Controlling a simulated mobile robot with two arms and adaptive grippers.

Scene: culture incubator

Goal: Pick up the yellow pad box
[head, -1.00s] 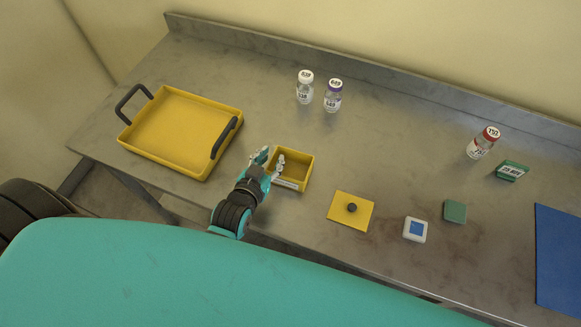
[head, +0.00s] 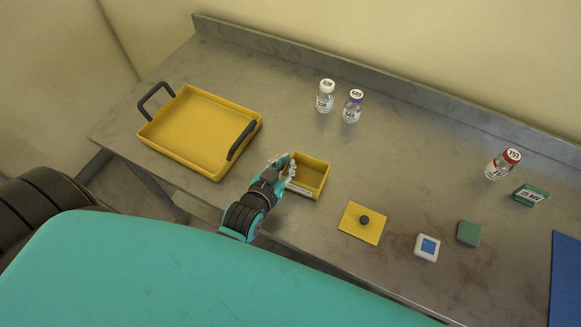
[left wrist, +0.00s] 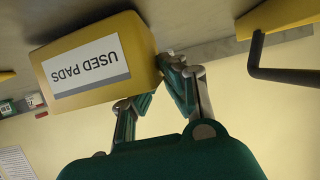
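The yellow pad box (head: 316,170) is an open-topped box on the metal table in the head view. In the left wrist view the box (left wrist: 140,55) appears upside down, with a white label reading "USED PADS". My left gripper (head: 285,163) is at the box's left wall. Its fingers (left wrist: 160,88) straddle that wall, one at the open top side and one outside, and look closed on it. The exact contact is partly hidden. The box appears to rest on the table. My right gripper is in neither view.
A yellow tray (head: 153,136) with dark handles stands left of the box. A yellow lid (head: 353,232) with a knob, a white timer-like block (head: 418,254) and a green block (head: 468,233) lie to the right. Vials (head: 325,103) stand behind. A blue mat (head: 566,285) is far right.

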